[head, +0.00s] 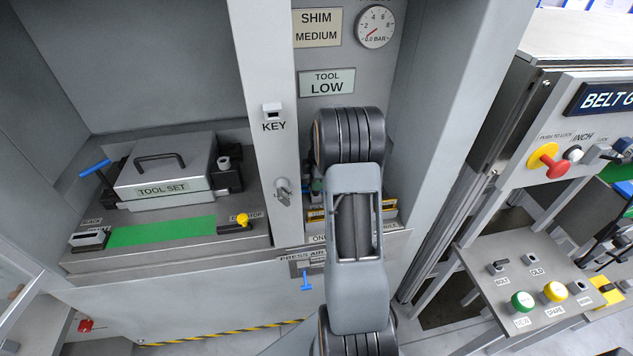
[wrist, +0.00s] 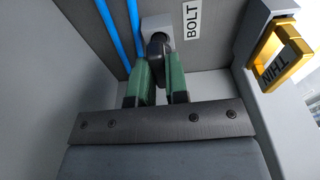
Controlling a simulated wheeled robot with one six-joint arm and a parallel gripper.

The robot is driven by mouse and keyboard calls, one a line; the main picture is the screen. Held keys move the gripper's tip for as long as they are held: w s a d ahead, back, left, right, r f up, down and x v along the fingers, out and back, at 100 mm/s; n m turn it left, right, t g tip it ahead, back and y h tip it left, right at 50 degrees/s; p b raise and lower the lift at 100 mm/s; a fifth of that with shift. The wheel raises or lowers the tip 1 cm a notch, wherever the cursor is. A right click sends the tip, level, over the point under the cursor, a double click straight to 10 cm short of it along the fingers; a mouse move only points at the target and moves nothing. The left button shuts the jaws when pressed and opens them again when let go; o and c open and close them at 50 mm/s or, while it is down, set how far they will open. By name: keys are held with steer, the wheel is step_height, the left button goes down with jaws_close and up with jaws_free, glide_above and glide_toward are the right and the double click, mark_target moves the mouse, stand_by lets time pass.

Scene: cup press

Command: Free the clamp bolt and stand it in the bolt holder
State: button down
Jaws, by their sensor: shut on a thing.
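In the wrist view my gripper (wrist: 160,72) has its green fingers closed around a dark, round-headed bolt (wrist: 158,46). The bolt is at a light grey square block (wrist: 152,22) beside a white BOLT label (wrist: 192,20). I cannot tell how deep the bolt sits in the block, or whether it only touches it.
Two blue hoses (wrist: 115,40) run left of the fingers in the wrist view. A yellow THIN shim (wrist: 280,58) hangs at the right on a grey block. A side wall stands close at the left. In the head view a pillar with a key switch (head: 282,190) is left of my arm.

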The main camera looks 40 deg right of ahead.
steer(key=shift+f+b, duration=0.65)
steer(key=shift+f, duration=0.25)
steer(key=c, duration=1.1)
jaws_free()
steer(key=shift+o, duration=0.2)
steer(key=shift+r, duration=0.15)
step_height(320, 180, up, 14)
steer(key=d, duration=0.1)
steer(key=shift+s+d+f, duration=0.2)
steer(key=shift+s+d, duration=0.1)
steer(key=shift+s, duration=0.1)
